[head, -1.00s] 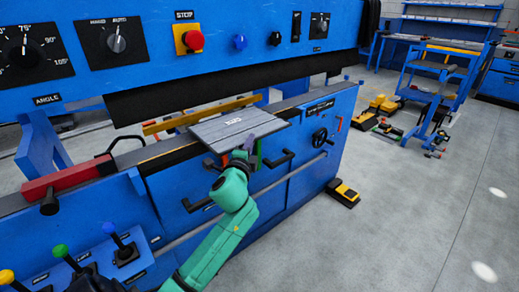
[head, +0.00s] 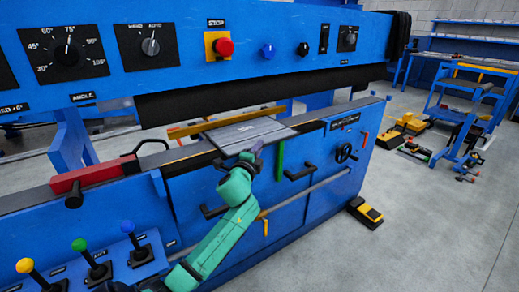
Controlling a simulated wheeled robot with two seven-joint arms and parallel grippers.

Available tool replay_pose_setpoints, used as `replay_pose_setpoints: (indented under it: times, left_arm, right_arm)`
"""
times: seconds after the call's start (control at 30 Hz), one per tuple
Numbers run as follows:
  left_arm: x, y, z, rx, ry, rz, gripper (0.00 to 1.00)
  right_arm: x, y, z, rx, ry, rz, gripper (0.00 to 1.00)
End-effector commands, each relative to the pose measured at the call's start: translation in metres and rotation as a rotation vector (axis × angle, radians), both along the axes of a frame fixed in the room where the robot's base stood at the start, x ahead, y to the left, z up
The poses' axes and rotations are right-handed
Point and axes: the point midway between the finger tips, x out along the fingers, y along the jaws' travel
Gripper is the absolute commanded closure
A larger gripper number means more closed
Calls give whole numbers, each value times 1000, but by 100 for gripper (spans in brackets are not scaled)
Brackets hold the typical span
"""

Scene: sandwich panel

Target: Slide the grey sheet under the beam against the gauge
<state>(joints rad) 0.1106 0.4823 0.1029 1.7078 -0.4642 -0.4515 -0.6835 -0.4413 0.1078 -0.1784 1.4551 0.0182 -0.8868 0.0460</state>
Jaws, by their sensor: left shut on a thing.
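The grey sheet (head: 243,134) lies about flat across the machine bed, its far part below the black beam (head: 240,91). The yellow gauge bar (head: 205,127) runs behind the sheet's far edge. I cannot tell whether they touch. My left gripper (head: 250,155), at the end of the green arm, is shut on the sheet's near edge, in front of the bed. Its fingertips are small and partly hidden. My right gripper is not in view.
A red block with a black handle (head: 95,177) sits on the bed at left. Lever knobs (head: 78,244) stand at lower left. A green upright piece (head: 280,160) and black handles are on the front panel. A yellow-black pedal (head: 366,212) is on the floor.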

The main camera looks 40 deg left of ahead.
Motion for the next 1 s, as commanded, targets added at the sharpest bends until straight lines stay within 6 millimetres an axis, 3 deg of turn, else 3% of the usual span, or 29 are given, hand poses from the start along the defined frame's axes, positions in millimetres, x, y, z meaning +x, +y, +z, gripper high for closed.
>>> replay_pose_setpoints:
  times: [0.47,0.5,0.57,1.0]
  left_arm:
    - [2,6,1,2,-2,0,100]
    - [2,6,1,2,-2,-1,73]
    - [2,5,1,2,-1,0,53]
    - [-6,2,-1,-1,3,-1,53]
  right_arm:
    - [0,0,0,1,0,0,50]
    - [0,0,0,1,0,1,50]
    - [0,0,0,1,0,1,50]
    - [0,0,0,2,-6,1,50]
